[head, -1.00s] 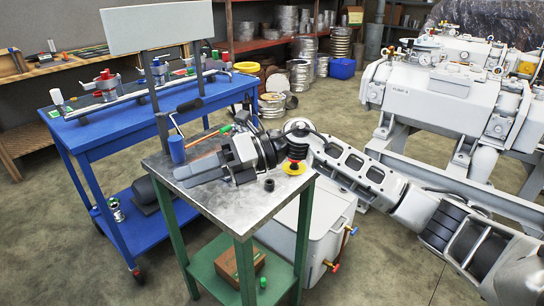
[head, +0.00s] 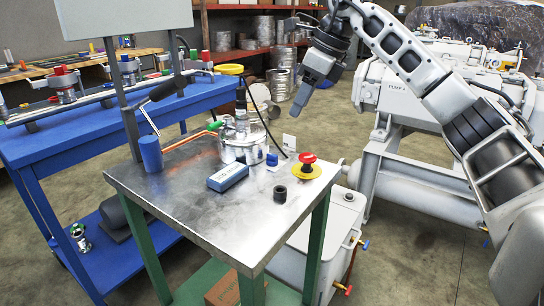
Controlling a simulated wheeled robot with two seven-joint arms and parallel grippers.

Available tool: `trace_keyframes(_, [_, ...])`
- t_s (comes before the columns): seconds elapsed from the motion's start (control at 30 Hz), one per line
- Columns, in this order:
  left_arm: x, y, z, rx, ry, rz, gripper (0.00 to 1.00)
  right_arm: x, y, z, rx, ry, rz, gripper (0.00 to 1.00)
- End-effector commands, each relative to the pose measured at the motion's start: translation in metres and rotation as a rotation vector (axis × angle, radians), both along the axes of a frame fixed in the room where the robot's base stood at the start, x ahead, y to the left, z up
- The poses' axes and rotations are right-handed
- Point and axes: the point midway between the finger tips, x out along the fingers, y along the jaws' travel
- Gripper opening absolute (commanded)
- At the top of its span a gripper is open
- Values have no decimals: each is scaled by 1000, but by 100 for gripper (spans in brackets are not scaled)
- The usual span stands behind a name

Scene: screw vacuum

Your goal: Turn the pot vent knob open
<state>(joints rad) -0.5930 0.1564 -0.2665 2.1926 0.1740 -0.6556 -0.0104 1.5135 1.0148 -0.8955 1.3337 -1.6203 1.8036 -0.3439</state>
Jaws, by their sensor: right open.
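The pot (head: 243,142) is a shiny metal vessel with a lid, standing on the steel-topped table. Fittings rise from its lid, with a dark upright part above. A small blue knob-like piece (head: 272,159) shows at its right front; I cannot tell whether it is the vent knob or joined to the pot. A copper pipe (head: 190,140) with a green piece at its end (head: 214,126) reaches the pot's left side. My right gripper (head: 301,108) is open and empty, above and to the right of the pot, clear of it. My left gripper is out of view.
A post and grey panel (head: 120,15) rise at left. The table's front is clear.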

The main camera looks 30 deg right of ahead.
Motion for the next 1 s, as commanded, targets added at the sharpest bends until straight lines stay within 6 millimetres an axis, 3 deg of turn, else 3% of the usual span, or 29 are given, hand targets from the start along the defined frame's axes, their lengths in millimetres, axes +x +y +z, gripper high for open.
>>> trace_keyframes(0.27, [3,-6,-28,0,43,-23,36,18,15,-60,1,4,3,46])
trace_keyframes(0.53, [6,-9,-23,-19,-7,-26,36,34,28,-108,1,2,2,46])
trace_keyframes(0.73, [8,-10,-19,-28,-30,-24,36,41,33,-126,2,-1,2,46])
trace_keyframes(1.0, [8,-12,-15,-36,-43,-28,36,43,34,-129,2,-1,2,46])
